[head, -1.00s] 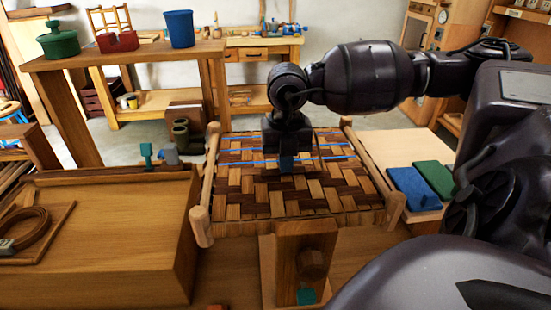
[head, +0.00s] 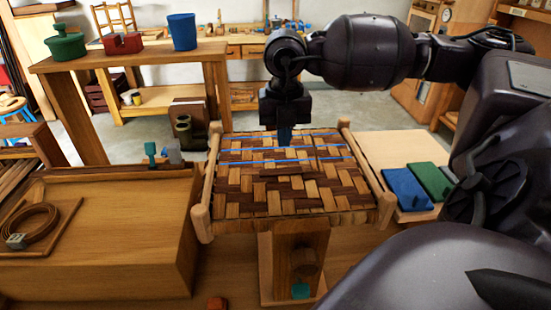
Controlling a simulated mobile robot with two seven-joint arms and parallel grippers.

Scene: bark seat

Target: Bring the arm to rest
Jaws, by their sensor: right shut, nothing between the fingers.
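My right arm comes in from the right and reaches over the woven bark seat (head: 285,192). My right gripper (head: 285,138) points down above the far part of the seat, its fingers shut with nothing held. The fingertips overlap the seat's back edge in the picture; I cannot tell how large the gap is. The seat has a light and dark brown weave, blue strips across its far part and pale wooden rails. My left gripper is not in view.
A wooden chest (head: 95,235) with a coiled strip (head: 38,225) stands at left. A blue block (head: 405,188) and a green block (head: 432,180) lie on a pale board (head: 385,147) at right. A shelf (head: 130,55) with a green pot (head: 65,42) and blue cup (head: 182,31) stands behind left.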

